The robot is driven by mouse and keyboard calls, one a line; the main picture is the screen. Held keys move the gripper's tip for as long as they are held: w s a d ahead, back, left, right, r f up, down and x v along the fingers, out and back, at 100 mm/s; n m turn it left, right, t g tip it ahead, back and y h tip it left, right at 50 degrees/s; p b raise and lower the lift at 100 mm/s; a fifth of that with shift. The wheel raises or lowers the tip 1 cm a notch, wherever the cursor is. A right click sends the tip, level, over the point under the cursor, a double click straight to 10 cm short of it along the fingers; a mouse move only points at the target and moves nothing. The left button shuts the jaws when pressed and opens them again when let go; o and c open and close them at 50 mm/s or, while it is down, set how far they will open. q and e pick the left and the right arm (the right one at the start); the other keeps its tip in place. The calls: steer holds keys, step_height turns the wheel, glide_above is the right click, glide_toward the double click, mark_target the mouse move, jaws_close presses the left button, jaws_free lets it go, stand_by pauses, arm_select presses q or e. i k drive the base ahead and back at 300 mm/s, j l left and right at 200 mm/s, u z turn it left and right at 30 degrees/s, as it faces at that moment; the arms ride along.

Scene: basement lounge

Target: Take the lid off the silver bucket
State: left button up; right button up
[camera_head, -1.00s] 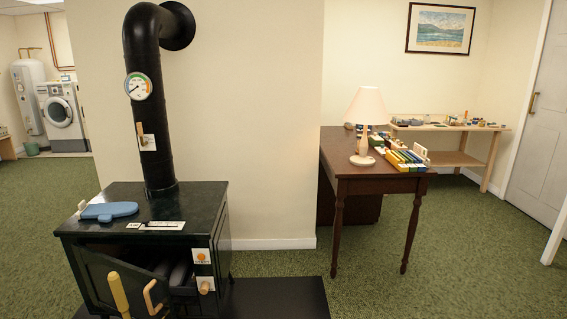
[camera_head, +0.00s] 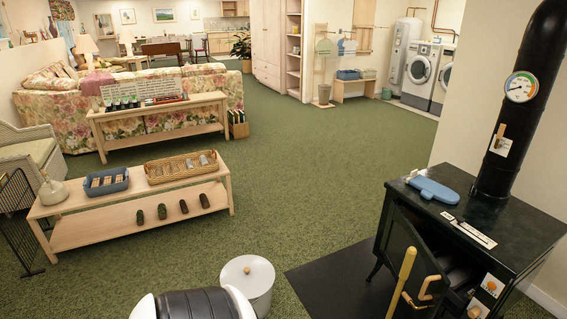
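The silver bucket (camera_head: 262,305) stands on the floor at the bottom middle of the camera_head view, left of the stove's dark floor plate. Its round pale lid (camera_head: 238,272) is on top, with a small wooden knob (camera_head: 248,270). A black ribbed shape with white ends, possibly part of me, covers the bucket's lower left, and the picture's bottom edge cuts it off. Neither of my grippers is in view.
A black stove (camera_head: 500,225) with its door ajar stands on a dark floor plate (camera_head: 335,285) at the right. A low wooden bench (camera_head: 130,222) with baskets stands at the left. Green carpet (camera_head: 310,170) is open beyond the bucket.

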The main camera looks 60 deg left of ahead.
mark_target(253, 275)
steer(key=u, duration=2.45)
steer(key=i+j, duration=0.1)
steer(key=i+z, duration=0.05)
